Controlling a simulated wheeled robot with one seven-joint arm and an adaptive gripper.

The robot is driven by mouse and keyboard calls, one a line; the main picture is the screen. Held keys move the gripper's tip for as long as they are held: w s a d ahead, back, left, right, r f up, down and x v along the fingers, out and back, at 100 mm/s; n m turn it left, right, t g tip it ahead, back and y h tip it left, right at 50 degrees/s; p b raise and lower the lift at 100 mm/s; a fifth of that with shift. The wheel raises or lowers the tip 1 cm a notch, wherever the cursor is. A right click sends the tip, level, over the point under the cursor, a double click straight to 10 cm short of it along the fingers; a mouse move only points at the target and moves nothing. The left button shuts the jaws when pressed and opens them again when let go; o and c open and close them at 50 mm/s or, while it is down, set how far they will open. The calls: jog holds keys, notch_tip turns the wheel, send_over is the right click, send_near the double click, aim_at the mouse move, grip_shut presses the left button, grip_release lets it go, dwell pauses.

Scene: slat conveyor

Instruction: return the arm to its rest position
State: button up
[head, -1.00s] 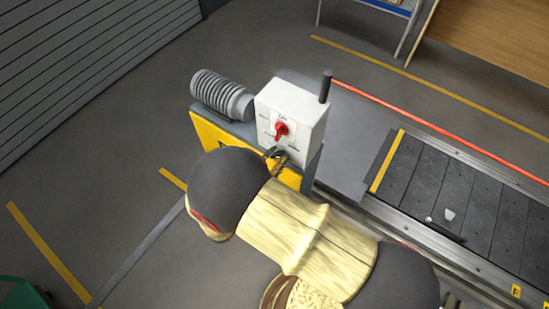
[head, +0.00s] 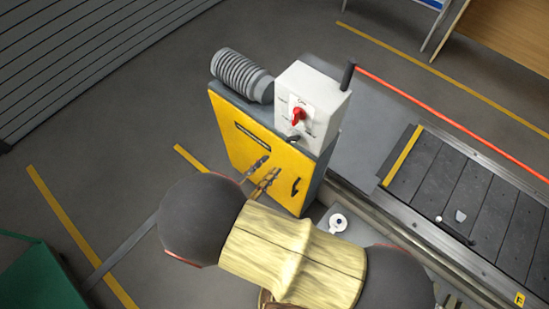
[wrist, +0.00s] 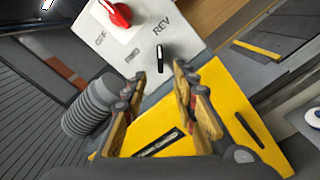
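My gripper (head: 265,171) is in front of the yellow panel (head: 241,136) of the drive cabinet in the head view, with my arm reaching up from the bottom. In the wrist view, my gripper (wrist: 160,92) has its two fingers spread apart, with nothing between them. The white switch box (head: 311,98) stands on the cabinet, and its red knob (head: 298,117) is clear of the fingers. The wrist view shows the red knob (wrist: 118,14) at the top and the lettering "REV" on the box (wrist: 148,45).
A ribbed grey motor (head: 243,76) sits left of the switch box. The slat conveyor (head: 465,195) runs along the right, with small objects on its slats. A red line (head: 440,116) runs behind it. A green object (head: 35,280) is at the lower left. Open floor lies left of the cabinet.

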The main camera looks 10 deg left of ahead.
jog(key=shift+s+a, duration=0.15)
jog(key=shift+s, duration=0.1)
dwell(0.5)
jog(key=s+d+f+m+g, duration=0.1)
jog(key=s+d+m+g, duration=0.4)
jog(key=s+d+g, duration=0.55)
jog(key=w+d+r+m+y, duration=0.2)
jog(key=d+r+m+y, duration=0.2)
jog(key=d+r+m, duration=0.4)
jog(key=w+d+r+m+y, duration=0.2)
jog(key=d+r+m+y, duration=0.3)
jog(key=r, duration=1.2)
jog(key=d+m, duration=0.3)
jog(key=d, duration=0.1)
jog(key=shift+w+d+r+m, duration=0.3)
jog(key=shift+w+r+m, duration=0.1)
